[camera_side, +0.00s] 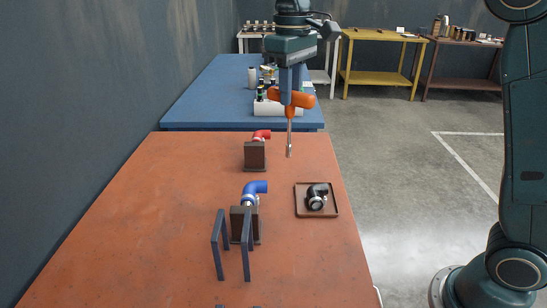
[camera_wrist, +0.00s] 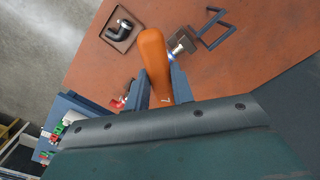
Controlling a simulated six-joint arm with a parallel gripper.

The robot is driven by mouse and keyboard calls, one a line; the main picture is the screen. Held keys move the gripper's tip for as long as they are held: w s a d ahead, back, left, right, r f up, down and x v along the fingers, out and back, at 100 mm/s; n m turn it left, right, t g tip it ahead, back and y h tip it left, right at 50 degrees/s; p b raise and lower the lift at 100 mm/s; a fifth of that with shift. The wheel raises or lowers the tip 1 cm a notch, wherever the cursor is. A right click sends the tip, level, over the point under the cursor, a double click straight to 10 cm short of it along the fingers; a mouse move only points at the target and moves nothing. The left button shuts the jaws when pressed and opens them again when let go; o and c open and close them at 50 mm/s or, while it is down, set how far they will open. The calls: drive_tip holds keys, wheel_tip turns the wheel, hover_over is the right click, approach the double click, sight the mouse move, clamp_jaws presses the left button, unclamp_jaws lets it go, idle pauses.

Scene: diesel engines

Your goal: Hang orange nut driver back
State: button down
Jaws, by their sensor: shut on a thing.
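The orange nut driver (camera_side: 296,98) has an orange T-shaped handle and a metal shaft that points down. My gripper (camera_side: 290,92) is shut on its handle and holds it above the far right part of the orange-brown table (camera_side: 150,215). In the wrist view the orange handle (camera_wrist: 153,60) sits between the two fingers of my gripper (camera_wrist: 160,85), and the shaft is hidden. A dark rack of two upright frames (camera_side: 232,245) stands near the front of the table. It also shows in the wrist view (camera_wrist: 214,28).
A blue elbow hose (camera_side: 254,187) and a red elbow hose (camera_side: 261,135) sit on dark blocks. A brown tray (camera_side: 330,211) holds a black elbow (camera_side: 317,195). A blue table (camera_side: 200,100) with a white holder (camera_side: 268,108) and several items stands behind. The left of the orange-brown table is clear.

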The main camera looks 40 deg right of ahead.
drive_tip(key=a+n, duration=0.7)
drive_tip(key=a, duration=0.9)
drive_tip(key=shift+w+a+f, duration=0.1)
drive_tip(key=shift+w+f, duration=0.05)
drive_tip(key=shift+f, duration=1.15)
drive_tip(key=shift+w+a+f, duration=0.1)
drive_tip(key=shift+f, duration=1.35)
wheel_tip(320, 180, down, 15)
drive_tip(key=shift+d+f, duration=0.1)
drive_tip(key=shift+f, duration=0.6)
idle(0.5)
drive_tip(key=c, duration=0.8)
unclamp_jaws()
drive_tip(key=shift+o, duration=0.2)
drive_tip(key=shift+r, duration=0.8)
